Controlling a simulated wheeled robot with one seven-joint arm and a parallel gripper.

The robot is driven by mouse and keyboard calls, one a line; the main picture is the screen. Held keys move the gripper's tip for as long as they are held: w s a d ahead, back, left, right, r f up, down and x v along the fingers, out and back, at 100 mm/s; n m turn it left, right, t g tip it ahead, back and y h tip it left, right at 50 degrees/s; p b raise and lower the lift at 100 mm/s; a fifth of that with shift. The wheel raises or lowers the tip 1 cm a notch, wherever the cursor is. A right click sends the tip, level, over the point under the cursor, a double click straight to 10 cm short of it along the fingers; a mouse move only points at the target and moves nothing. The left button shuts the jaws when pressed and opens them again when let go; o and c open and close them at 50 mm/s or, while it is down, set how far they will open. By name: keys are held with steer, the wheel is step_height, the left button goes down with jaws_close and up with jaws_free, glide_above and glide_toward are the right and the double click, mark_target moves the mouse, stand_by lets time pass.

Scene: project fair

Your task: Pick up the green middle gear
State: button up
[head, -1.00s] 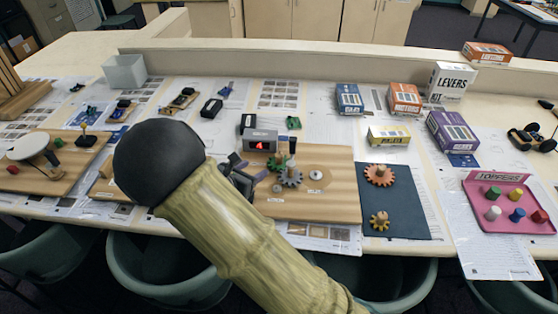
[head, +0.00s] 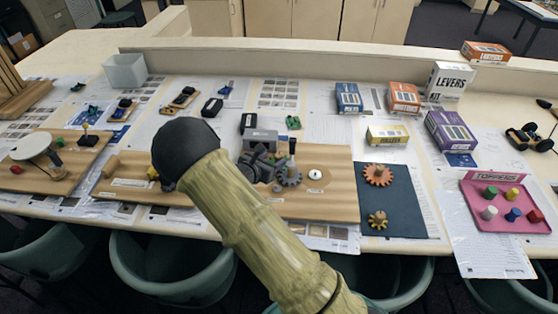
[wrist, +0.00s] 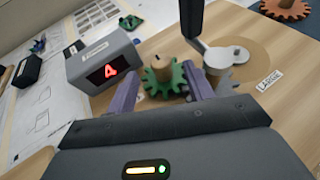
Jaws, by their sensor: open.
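The green middle gear (wrist: 160,82), with a wooden knob on top, sits on the wooden board in the wrist view. My gripper (wrist: 162,92) is open, its two purple fingers pointing toward the gear, one to each side of it. I cannot tell whether the fingers touch it. In the head view my gripper (head: 268,168) is over the board and hides most of the green gear. A grey gear (head: 290,177) stands just right of it; it also shows in the wrist view (wrist: 222,58), close to the right finger.
A grey box with a red "4" (wrist: 106,68) stands left of the green gear. A dark upright post (wrist: 192,20) rises behind it.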

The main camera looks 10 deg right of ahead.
mark_target(278, 156)
steer(key=p+x, duration=0.2)
steer(key=x, duration=0.2)
steer(key=shift+d, duration=0.1)
steer(key=shift+w+d+f, duration=0.3)
steer(key=shift+w, duration=0.05)
steer(key=shift+c, duration=0.2)
steer(key=c, duration=1)
